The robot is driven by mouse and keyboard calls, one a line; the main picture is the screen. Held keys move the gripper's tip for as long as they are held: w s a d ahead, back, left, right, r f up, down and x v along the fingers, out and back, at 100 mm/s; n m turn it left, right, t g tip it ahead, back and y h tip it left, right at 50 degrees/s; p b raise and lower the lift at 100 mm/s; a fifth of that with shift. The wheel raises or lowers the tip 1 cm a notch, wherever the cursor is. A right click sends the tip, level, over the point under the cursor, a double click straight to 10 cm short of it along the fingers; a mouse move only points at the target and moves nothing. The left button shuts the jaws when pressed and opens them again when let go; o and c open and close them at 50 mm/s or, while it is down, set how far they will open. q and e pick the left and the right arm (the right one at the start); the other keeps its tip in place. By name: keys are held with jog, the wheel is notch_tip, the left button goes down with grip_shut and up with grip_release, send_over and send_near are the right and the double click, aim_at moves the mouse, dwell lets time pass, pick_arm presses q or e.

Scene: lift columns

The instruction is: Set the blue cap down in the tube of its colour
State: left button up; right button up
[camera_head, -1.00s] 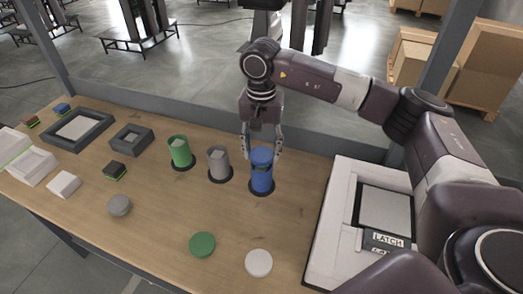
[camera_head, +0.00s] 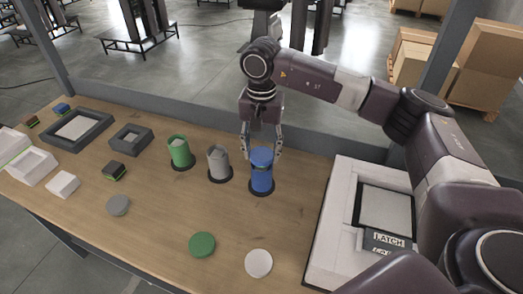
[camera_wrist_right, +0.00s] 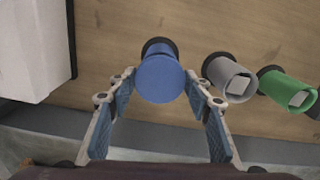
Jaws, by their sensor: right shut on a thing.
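The blue cap (camera_head: 262,156) is between the fingertips of my right gripper (camera_head: 263,154), which is shut on it. The blue tube (camera_head: 262,182) stands upright on a dark round base directly below, and the cap is at its mouth. A dark patch shows below the cap's edge; I cannot tell whether the cap is fully seated. In the right wrist view the round cap top (camera_wrist_right: 159,78) lies between the fingers (camera_wrist_right: 159,82) and hides most of the tube. My left gripper is not in view.
A grey tube (camera_head: 218,165) and a green tube (camera_head: 180,152) stand to the left. Green (camera_head: 202,245), white (camera_head: 259,263) and grey (camera_head: 118,205) caps lie in front. A white latch box (camera_head: 330,235) is at right. Trays (camera_head: 98,133) and small blocks are at far left.

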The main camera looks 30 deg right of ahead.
jog(key=shift+f+b, duration=0.5)
jog(key=shift+b, duration=0.15)
dwell(0.8)
jog(key=o, duration=1.2)
jog(key=shift+r+p, duration=1.95)
jog(key=shift+r, duration=1.6)
jog(key=shift+f, duration=0.15)
